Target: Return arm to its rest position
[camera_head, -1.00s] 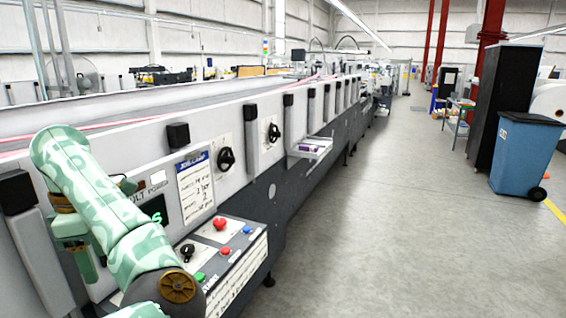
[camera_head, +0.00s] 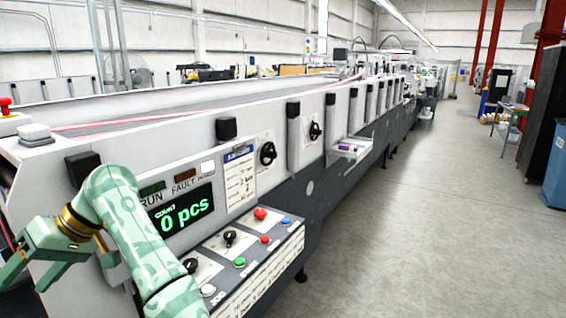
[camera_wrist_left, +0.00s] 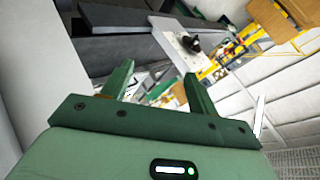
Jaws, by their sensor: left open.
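My left arm, in green camouflage pattern, rises from the bottom of the head view and bends left. Its gripper (camera_head: 22,278) is at the lower left edge, in front of the machine's near end, with the fingers apart and empty. In the left wrist view the gripper (camera_wrist_left: 160,82) shows two separated green fingers with nothing between them. The folder gluer (camera_head: 330,130) runs from the left into the distance. Its display (camera_head: 183,215) reads 0 pcs. My right gripper is in neither view.
The control panel (camera_head: 245,248) with a red button (camera_head: 260,213), knobs and coloured buttons is just right of my forearm. A small tray (camera_head: 349,148) sticks out from the machine. A blue bin (camera_head: 556,170) stands at the right edge. The grey floor (camera_head: 430,240) is open.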

